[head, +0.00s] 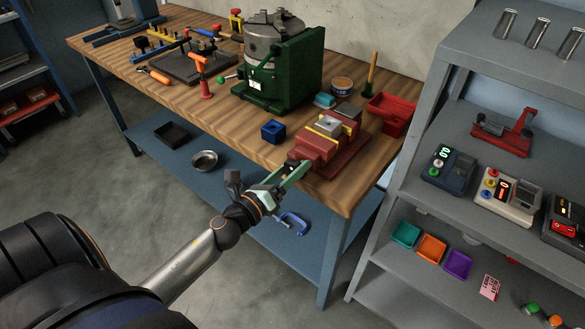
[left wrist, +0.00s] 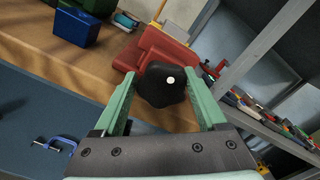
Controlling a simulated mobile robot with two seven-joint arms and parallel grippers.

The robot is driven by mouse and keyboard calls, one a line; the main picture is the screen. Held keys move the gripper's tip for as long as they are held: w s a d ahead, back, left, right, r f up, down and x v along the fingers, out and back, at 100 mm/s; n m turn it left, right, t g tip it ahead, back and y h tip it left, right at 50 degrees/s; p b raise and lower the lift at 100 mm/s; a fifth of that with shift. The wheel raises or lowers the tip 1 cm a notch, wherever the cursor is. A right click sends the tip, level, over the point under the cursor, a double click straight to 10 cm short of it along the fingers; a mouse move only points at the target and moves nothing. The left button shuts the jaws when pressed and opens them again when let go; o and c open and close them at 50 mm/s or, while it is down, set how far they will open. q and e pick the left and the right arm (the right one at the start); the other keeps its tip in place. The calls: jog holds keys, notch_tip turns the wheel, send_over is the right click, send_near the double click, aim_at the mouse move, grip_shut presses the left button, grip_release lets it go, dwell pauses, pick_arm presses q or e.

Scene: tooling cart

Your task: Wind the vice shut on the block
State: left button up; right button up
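The red vice (head: 345,158) stands at the table's front right edge. A grey block (head: 329,124) sits at its yellow-edged jaws; whether both jaws touch it I cannot tell. The vice also shows in the left wrist view (left wrist: 160,48). My left gripper (head: 296,173) is at the vice's front end. In the left wrist view, its green fingers (left wrist: 163,78) stand spread on both sides of a black knob (left wrist: 160,90) with a white dot. Only thin gaps show beside the knob, and firm contact is not visible. My right gripper is not in view.
A blue box (head: 272,131) stands left of the vice, a red bin (head: 391,115) behind it to the right. A green machine (head: 285,75) stands further back. A grey shelf unit (head: 425,130) is close on the right. A blue clamp (head: 293,222) lies on the lower shelf.

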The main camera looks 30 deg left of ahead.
pick_arm(q)
jog(key=o, duration=0.3)
jog(key=shift+r, duration=0.1)
jog(key=s+a+b, duration=0.1)
jog(key=s+b, duration=0.2)
jog(key=s, duration=0.9)
jog(key=shift+s+b, duration=0.2)
jog(key=shift+b, duration=0.2)
jog(key=s+d+f+n+g+p, duration=0.1)
jog(key=s+d+f+n+g, duration=0.1)
jog(key=f+n, duration=0.4)
jog(key=s+d+f+n+g+p, duration=0.2)
jog(key=d+f+n+g, duration=0.2)
jog(key=d+f+n, duration=0.3)
jog(key=s+d+f+n+g+h+p, duration=0.1)
jog(key=d+f+n, duration=0.4)
jog(key=n, duration=0.9)
jog(key=shift+s+f+n+g+p, duration=0.3)
jog(key=shift+s+f+g+p, duration=0.35)
jog(key=shift+s+g, duration=0.3)
